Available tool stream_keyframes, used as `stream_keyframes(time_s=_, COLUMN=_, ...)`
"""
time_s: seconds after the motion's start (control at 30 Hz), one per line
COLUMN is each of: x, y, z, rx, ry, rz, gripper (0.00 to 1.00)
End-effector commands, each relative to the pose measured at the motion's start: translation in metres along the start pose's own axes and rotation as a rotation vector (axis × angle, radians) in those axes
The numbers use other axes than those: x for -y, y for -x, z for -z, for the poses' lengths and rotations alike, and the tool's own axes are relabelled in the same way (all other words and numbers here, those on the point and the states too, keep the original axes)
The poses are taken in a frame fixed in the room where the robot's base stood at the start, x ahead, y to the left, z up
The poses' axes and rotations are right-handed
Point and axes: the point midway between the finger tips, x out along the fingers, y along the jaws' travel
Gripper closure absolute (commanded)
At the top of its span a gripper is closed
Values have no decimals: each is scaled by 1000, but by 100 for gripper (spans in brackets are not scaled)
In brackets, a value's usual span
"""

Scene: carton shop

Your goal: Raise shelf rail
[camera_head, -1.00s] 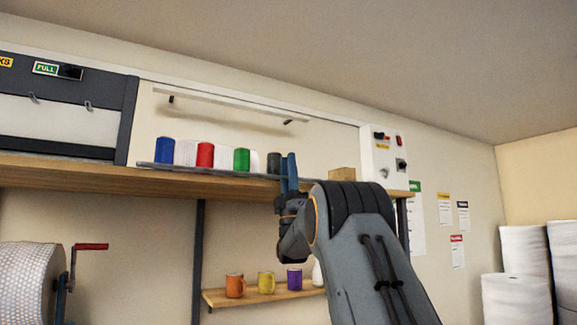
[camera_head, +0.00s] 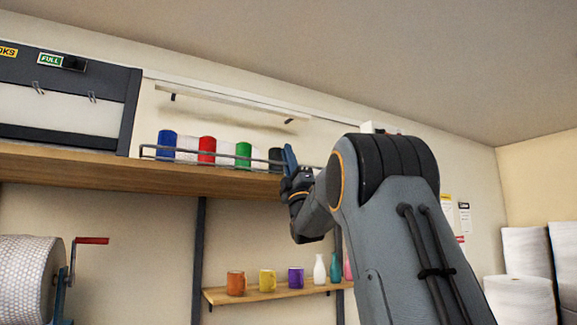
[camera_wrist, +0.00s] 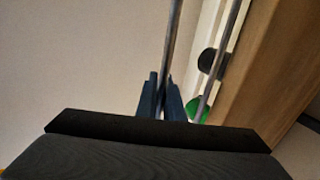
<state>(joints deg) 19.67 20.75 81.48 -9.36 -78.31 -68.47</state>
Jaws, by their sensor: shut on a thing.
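The shelf rail (camera_head: 187,151) is a thin dark metal rail with a top bar and a lower bar. It stands up along the front edge of the upper wooden shelf (camera_head: 120,170), in front of a row of cups. My gripper (camera_head: 289,158) is at the right part of the rail, its blue fingers shut on the bar. In the wrist view the fingers (camera_wrist: 160,98) close around the rail's bar (camera_wrist: 173,42), with a second bar running beside it. The rail's right end is hidden behind my arm.
Blue (camera_head: 167,144), red (camera_head: 207,149) and green (camera_head: 243,154) cups stand behind the rail among white ones, with a dark one near my gripper. A lower shelf (camera_head: 260,295) holds mugs and vases. A white bar (camera_head: 230,98) is mounted above.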

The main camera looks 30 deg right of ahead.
Motion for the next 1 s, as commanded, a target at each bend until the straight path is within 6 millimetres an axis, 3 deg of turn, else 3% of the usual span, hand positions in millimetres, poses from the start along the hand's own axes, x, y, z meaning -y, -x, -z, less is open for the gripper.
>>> stream_keyframes(time_s=0.5, x=14, y=-26, z=-1, rx=1, ry=3, rz=441, gripper=100)
stream_keyframes(time_s=1.0, x=25, y=-30, z=0, rx=0, ry=0, rz=614, gripper=100)
